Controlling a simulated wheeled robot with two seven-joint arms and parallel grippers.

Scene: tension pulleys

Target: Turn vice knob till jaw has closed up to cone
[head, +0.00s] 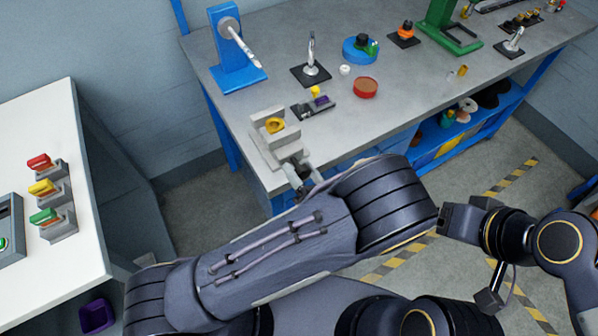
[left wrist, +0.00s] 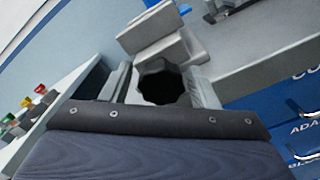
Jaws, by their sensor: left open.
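The grey vice (head: 262,148) stands at the near left corner of the workbench. A yellow cone (head: 275,125) sits at the vice's jaws; I cannot tell how wide the gap beside it is. The black vice knob (left wrist: 162,85) shows in the middle of the left wrist view, with the vice's grey blocks (left wrist: 160,28) behind it. My left gripper (head: 300,183) is open at the vice's front, partly hidden by my arm. In the left wrist view its fingers (left wrist: 160,92) stand on both sides of the knob. I cannot tell whether they touch it. My right gripper cannot be made out.
The workbench (head: 410,110) carries a blue stand (head: 235,60), a red round piece (head: 365,87) and a small purple fixture (head: 318,103) near the vice. A white table (head: 45,110) with coloured switches (head: 45,187) stands at the left. Blue drawers (left wrist: 270,115) lie below the bench.

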